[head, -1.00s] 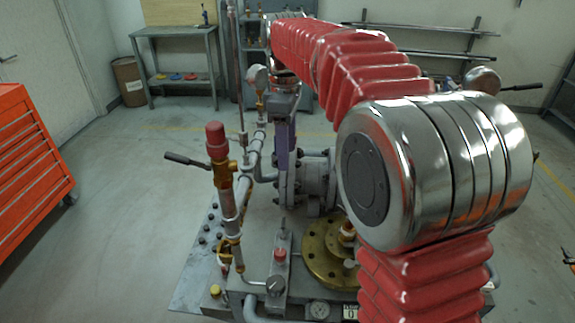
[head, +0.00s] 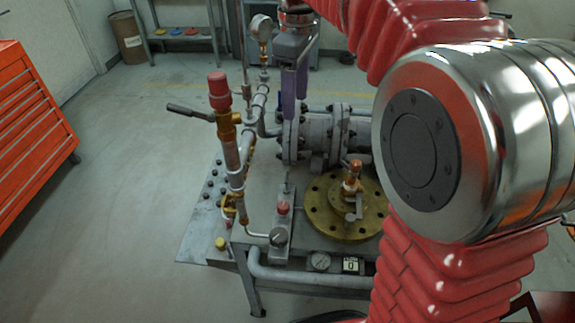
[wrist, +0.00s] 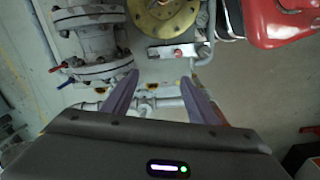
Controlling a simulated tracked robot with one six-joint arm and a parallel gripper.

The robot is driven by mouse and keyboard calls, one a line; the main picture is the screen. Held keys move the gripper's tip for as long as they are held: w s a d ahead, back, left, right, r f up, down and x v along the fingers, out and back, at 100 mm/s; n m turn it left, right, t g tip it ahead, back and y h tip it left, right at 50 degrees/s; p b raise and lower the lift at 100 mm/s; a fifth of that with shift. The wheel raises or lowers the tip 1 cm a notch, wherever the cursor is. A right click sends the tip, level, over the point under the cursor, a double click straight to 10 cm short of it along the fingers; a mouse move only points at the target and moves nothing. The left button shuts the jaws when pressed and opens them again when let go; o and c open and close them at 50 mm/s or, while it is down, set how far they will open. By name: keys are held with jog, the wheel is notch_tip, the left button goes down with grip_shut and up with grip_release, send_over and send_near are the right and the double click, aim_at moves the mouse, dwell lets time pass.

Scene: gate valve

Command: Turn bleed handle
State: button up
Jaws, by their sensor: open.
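My gripper (head: 295,104) hangs point down beside the bolted grey pipe flange, left of the round brass flange. Its two purple fingers are apart and empty; in the wrist view my gripper (wrist: 161,78) spans thin pipework. A black lever (head: 188,111) sticks out left from a brass fitting with a red cap (head: 219,88). A small metal lever (head: 355,207) sits on the stem above the brass flange (head: 325,224). I cannot tell which lever is the bleed handle. The gripper is apart from both levers.
A red knob (head: 283,208) on a grey block stands in front. A pressure gauge (head: 262,27) rises behind the thin pipes. A red tool cabinet (head: 30,130) stands at left. The floor between cabinet and rig is clear. My own arm covers the right side.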

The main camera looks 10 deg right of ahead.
jog(key=s+f+m+t, duration=0.1)
jog(key=s+f+m, duration=0.2)
jog(key=s, duration=0.4)
jog(key=s+d+f+m+t, duration=0.1)
jog(key=s+f+m+t, duration=0.1)
jog(key=s, duration=0.6)
jog(key=s+f+m+t, duration=0.2)
jog(key=s+f+m, duration=0.3)
jog(key=s+m, duration=0.1)
jog(key=shift+s+d+m, duration=0.3)
jog(key=shift+s+d, duration=0.1)
jog(key=shift+s, duration=0.5)
jog(key=shift+c, duration=0.3)
